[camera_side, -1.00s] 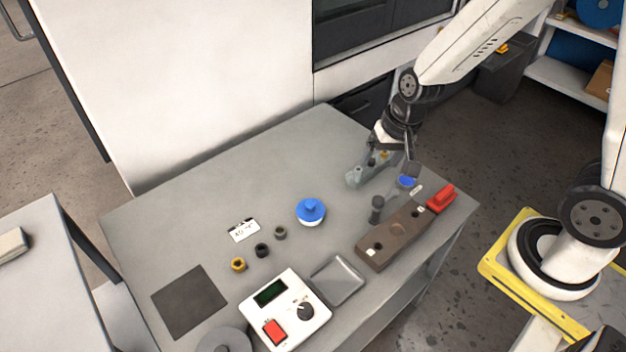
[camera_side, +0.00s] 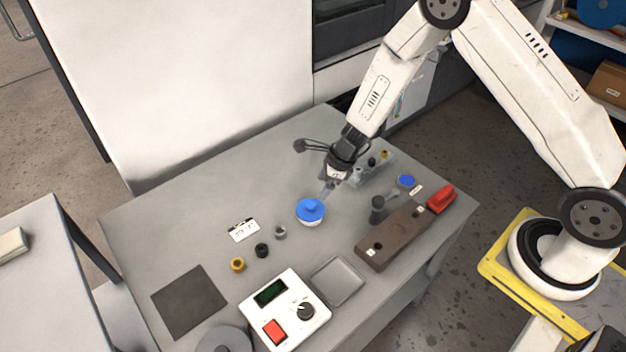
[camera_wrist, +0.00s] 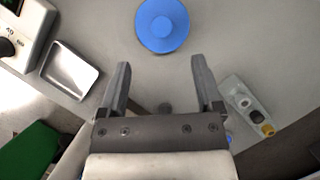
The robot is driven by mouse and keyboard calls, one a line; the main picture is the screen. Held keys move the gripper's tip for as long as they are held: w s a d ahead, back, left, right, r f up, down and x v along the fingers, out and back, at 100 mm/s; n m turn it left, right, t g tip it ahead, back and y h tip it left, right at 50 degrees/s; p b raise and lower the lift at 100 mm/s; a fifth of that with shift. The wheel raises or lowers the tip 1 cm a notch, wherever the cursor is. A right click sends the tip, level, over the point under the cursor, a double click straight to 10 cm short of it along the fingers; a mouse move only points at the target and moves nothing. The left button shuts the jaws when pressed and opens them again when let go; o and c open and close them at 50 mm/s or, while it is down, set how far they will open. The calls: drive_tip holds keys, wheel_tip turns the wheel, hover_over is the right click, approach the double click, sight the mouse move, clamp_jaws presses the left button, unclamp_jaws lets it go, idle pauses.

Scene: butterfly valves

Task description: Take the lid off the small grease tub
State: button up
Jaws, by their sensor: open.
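The small grease tub (camera_side: 312,223) is white and stands upright on the grey table. Its blue lid (camera_side: 310,207), with a round knob on top, sits on it. In the wrist view the lid (camera_wrist: 162,38) is at the top centre, beyond my fingertips. My gripper (camera_side: 326,191) is just behind and to the right of the tub in the side view. In the wrist view my gripper (camera_wrist: 160,66) has its two fingers wide apart with nothing between them. The fingers look apart from the lid, though the side view leaves the exact gap unclear.
A grey rack (camera_side: 360,177) with small parts is right of my gripper. A metal tray (camera_side: 337,281), control box (camera_side: 285,310) and several rings (camera_side: 262,250) are nearer the front.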

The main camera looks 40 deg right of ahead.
sight(311, 204)
drive_tip(key=shift+w+f+m, duration=0.2)
drive_tip(key=shift+f+m, duration=0.2)
drive_tip(key=shift+f, duration=0.05)
drive_tip(key=shift+x, duration=1.3)
drive_tip(key=shift+f, duration=0.15)
drive_tip(key=shift+x, duration=2.45)
clamp_jaws()
